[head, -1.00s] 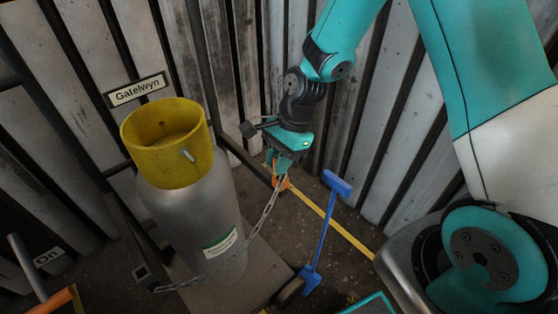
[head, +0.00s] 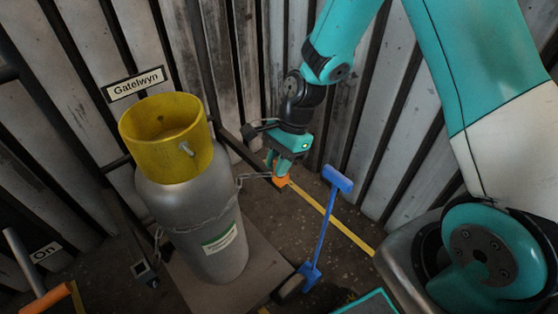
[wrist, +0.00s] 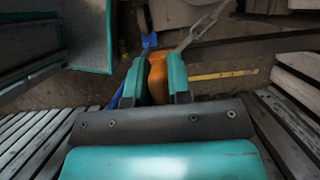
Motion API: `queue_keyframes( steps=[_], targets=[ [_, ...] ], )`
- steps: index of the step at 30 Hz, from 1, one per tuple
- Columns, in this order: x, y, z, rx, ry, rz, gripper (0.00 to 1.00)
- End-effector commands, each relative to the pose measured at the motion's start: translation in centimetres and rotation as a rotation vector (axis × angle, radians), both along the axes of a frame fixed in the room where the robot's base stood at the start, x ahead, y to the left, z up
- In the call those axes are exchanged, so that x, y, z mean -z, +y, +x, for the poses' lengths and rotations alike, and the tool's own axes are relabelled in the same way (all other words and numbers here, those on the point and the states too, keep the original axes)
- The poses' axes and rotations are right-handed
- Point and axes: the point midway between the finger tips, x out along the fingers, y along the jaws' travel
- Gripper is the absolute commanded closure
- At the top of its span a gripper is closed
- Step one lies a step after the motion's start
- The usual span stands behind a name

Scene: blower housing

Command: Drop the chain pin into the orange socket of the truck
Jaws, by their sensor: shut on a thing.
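My gripper (head: 280,170) is low beside the end of the truck's dark bar, right of the gas cylinder (head: 215,240). It is shut on the chain pin, mostly hidden by the fingers. In the wrist view, an orange piece (wrist: 158,82) sits between the fingertips of my gripper (wrist: 158,75), with the chain (wrist: 200,32) leading off to the upper right. In the head view, orange (head: 281,183) shows just under the fingertips at the bar's end; I cannot tell pin from socket there. The chain (head: 205,225) runs around the cylinder's front. Whether the pin is in the socket is hidden.
A blue T-shaped tool (head: 326,225) stands close to the right of my gripper. The cylinder has a yellow collar (head: 190,165). A corrugated wall (head: 365,130) is close behind. A yellow floor line (head: 350,238) crosses the open floor.

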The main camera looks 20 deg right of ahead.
Motion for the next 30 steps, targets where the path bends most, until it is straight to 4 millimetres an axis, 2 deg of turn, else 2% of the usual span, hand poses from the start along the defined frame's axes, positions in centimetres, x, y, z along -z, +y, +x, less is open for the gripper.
queue_keyframes(
  steps=[9,10,13,23,26,30],
  targets=[
    [0.1,0.0,0.0,0.000,0.000,0.000,1.00],
    [0.1,0.0,0.0,0.000,0.000,0.000,0.74],
    [0.1,0.0,0.0,0.000,0.000,0.000,0.52],
    [-0.3,-0.1,0.1,0.001,-0.002,0.001,0.52],
    [-1.3,-0.5,0.2,0.002,-0.004,0.000,0.52],
    [-4.1,-1.5,0.6,0.002,-0.006,0.001,0.52]
  ],
)
